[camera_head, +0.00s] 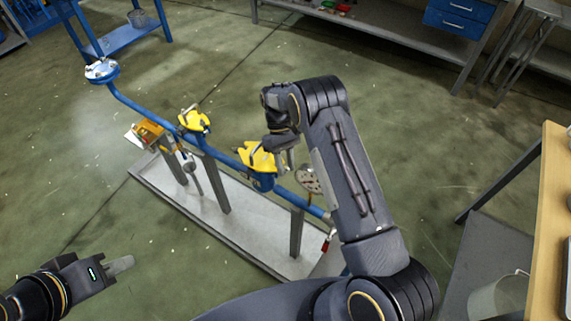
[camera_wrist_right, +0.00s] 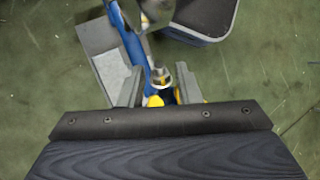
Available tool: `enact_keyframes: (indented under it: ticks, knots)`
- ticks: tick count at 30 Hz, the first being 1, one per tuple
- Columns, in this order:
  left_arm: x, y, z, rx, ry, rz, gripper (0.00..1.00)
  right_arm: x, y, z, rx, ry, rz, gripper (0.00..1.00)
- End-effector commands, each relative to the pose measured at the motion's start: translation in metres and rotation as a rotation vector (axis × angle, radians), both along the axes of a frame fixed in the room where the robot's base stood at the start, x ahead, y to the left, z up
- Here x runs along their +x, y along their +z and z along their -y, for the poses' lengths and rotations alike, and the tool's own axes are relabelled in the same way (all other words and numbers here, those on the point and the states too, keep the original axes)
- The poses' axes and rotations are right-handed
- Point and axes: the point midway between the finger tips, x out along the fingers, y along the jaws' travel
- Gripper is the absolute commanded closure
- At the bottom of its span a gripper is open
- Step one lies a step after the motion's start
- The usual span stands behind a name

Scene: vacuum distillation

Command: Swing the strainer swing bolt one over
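The blue pipe run (camera_head: 222,157) carries a yellow-topped fitting (camera_head: 258,158) near its middle, which looks like the strainer body. My right gripper (camera_head: 287,150) hangs just above and beside this fitting, and my wrist hides part of it. In the right wrist view, the two grey fingers (camera_wrist_right: 159,88) are apart. A small metal piece with yellow beside it (camera_wrist_right: 158,74), possibly the swing bolt, shows between them; contact cannot be made out. My left gripper (camera_head: 118,266) is low at the left, far from the pipe; its finger gap cannot be seen.
A second yellow fitting (camera_head: 194,120) and an orange-brown box (camera_head: 148,131) sit further left along the pipe. A round gauge (camera_head: 309,179) is right of the gripper. A grey tray base (camera_head: 160,183) lies below. A wooden table (camera_head: 551,200) and bucket (camera_head: 500,297) stand at right.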

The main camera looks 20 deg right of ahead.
Motion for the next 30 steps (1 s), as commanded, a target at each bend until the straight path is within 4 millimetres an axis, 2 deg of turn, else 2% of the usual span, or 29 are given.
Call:
enact_keyframes:
  ticks: [8,21,30]
  knots:
    - [0.0,-0.002,0.0,0.0,0.0,0.0,0.7,0.004,0.004,0.0,0.001,0.0,0.002,0.7]
    - [0.0,-0.015,0.0,0.0,0.0,0.0,0.7,0.039,0.058,0.003,0.001,-0.001,0.002,0.7]
    - [0.0,-0.016,0.0,0.0,0.0,0.0,0.7,0.042,0.066,0.003,0.0,0.0,0.0,0.7]
